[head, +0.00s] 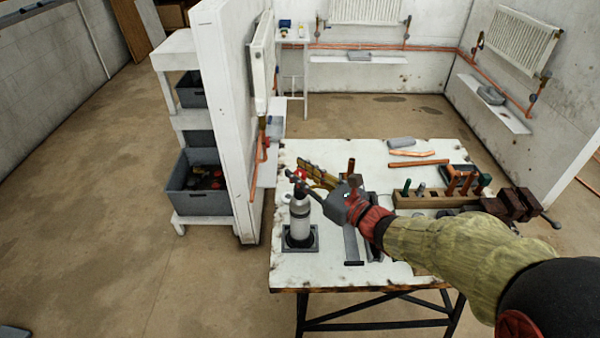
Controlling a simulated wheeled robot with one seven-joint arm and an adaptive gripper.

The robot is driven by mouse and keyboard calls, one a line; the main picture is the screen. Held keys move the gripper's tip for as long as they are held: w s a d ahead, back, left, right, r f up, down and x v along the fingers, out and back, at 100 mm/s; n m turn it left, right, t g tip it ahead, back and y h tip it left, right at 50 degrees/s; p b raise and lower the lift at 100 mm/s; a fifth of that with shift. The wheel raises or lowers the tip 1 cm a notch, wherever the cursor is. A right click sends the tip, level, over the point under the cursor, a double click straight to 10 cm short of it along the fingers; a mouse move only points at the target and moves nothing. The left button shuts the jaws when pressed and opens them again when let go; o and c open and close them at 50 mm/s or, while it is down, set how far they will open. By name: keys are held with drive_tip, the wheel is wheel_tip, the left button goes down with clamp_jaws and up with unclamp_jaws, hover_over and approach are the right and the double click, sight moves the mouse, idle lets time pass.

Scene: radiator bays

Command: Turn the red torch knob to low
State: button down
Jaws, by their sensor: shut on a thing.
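The torch stands upright on the bench: a pale grey cylinder (300,220) on a dark square base, with a dark fitting at its top. The small red torch knob (300,173) shows beside that fitting. My gripper (303,183) reaches in from the right, with its dark fingers at the torch top. It is shut on the red knob, whose lower part the fingers partly hide. The knob's setting marks are too small to read.
The white bench (300,270) also holds a wooden block of upright tools (430,198), copper pipes (418,163) and a brown vise (515,204). A white partition (228,130) stands close at the left. The bench's front left corner is clear.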

drive_tip(key=shift+y, duration=0.3)
drive_tip(key=n+g+y+p, duration=0.1)
drive_tip(key=n+g, duration=0.1)
drive_tip(key=shift+w+d+g+y+p, duration=0.1)
drive_tip(key=shift+g+y+p, duration=0.2)
drive_tip(key=shift+y+p, duration=0.1)
drive_tip(key=n+g+y+p, duration=0.2)
drive_tip(key=n+g, duration=0.1)
drive_tip(key=g, duration=0.1)
drive_tip(key=shift+r+g+p, duration=0.1)
drive_tip(key=shift+g+p, duration=0.25)
drive_tip(key=shift+g, duration=0.05)
drive_tip(key=n+g+y+p, duration=0.1)
drive_tip(key=n+g+p, duration=0.2)
drive_tip(key=g, duration=0.1)
drive_tip(key=shift+n+g, duration=0.4)
drive_tip(key=shift+n+g+p, duration=1.3)
drive_tip(key=shift+n+g, duration=0.1)
drive_tip(key=shift+g, duration=1.1)
drive_tip(key=c, duration=1.6)
unclamp_jaws()
drive_tip(key=shift+o, duration=0.2)
